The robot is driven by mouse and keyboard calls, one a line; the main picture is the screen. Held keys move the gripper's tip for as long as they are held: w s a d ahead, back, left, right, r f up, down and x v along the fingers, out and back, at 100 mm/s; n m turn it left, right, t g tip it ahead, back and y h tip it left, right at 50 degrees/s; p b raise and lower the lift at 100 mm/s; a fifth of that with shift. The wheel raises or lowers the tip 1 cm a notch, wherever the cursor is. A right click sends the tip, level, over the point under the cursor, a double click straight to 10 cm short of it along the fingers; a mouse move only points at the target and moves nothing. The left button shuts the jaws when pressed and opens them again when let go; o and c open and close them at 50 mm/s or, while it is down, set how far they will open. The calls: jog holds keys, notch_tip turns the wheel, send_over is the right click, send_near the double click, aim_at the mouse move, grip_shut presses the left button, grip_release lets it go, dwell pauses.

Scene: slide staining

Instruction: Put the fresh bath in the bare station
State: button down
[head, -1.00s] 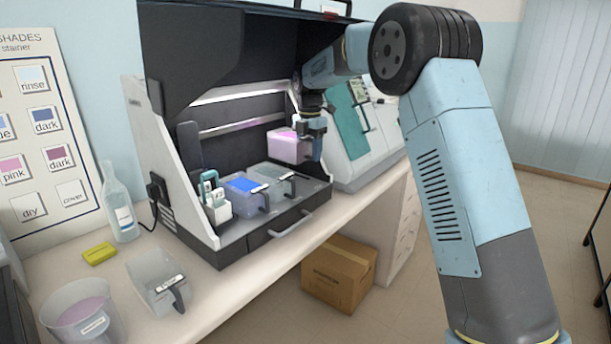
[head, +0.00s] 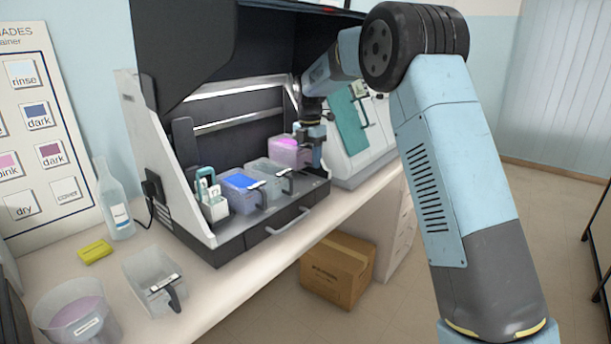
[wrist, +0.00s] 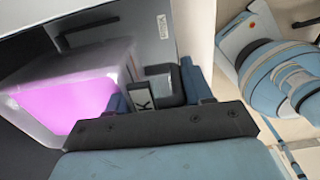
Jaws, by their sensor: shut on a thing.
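A translucent bath of pink liquid (head: 288,150) is at the right end of the stainer tray (head: 262,237); it also shows in the wrist view (wrist: 75,100). My gripper (head: 311,142) is shut on its handle, which shows dark between the fingers in the wrist view (wrist: 165,83). The bath is low, near the tray level; whether it touches the tray cannot be told. Left of it in the tray stand a clear bath (head: 267,174) and a bath of blue liquid (head: 240,190). The tray floor under the pink bath is hidden.
A slide rack (head: 212,200) stands at the tray's left end. On the bench are an empty clear bath (head: 153,280), a tub of pinkish liquid (head: 75,318), a yellow block (head: 95,251) and a bottle (head: 116,205). The stainer's dark hood (head: 235,60) is raised above. A white-and-teal machine (head: 355,130) stands close at right.

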jog(key=shift+f, duration=2.8)
jog(key=shift+c, duration=2.3)
grip_release()
jog(key=shift+r, duration=3.75)
